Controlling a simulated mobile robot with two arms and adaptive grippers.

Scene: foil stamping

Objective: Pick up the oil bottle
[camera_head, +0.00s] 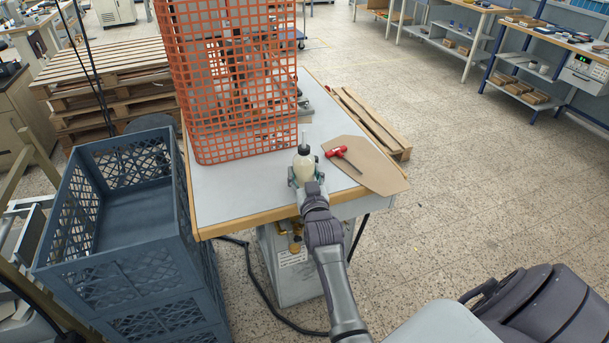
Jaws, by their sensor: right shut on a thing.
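The oil bottle (303,166) is a pale, cream bottle with a black cap and a thin, clear nozzle. It is upright near the front edge of the table (240,203). My right gripper (305,181) reaches in from the front, its fingers around the bottle's lower body and shut on it. The bottle's base is hidden by the gripper, so I cannot tell whether it touches the table. My left gripper is not in view.
An orange mesh guard (235,90) stands on the table behind the bottle. A red-handled tool (337,152) lies on a brown board (375,172) to the right. Blue-grey crates (120,270) stand left of the table. Wooden pallets (110,75) lie behind.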

